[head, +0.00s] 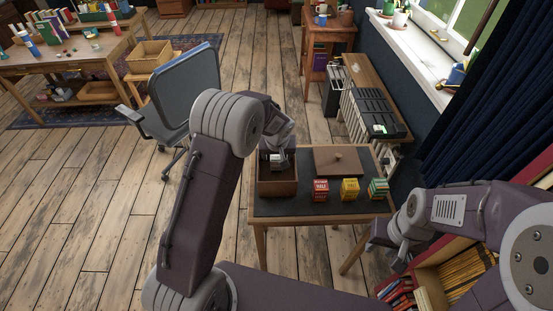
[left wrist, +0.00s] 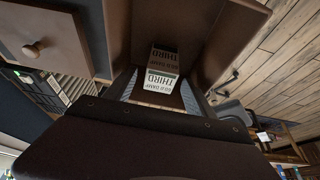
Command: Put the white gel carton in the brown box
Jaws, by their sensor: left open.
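The brown box (head: 278,188) stands open on the left end of the small dark-topped table. The white gel carton (head: 277,161) shows at its opening; in the left wrist view the carton (left wrist: 162,72) is framed by the brown box walls (left wrist: 115,35). My left gripper (head: 275,150) is over the box, pointing down into it. Its open fingers (left wrist: 160,97) are on either side of the carton's near end, with no clear grip on it. Whether the carton rests on the box floor is hard to tell. My right gripper (head: 390,235) is right of the table, its fingers unclear.
A brown lid with a knob (head: 338,160) lies right of the box. Red (head: 320,190), yellow (head: 350,189) and green-and-red (head: 378,188) cartons stand along the table's front. An office chair (head: 185,85) is at the left. A bookshelf (head: 450,275) is at the lower right.

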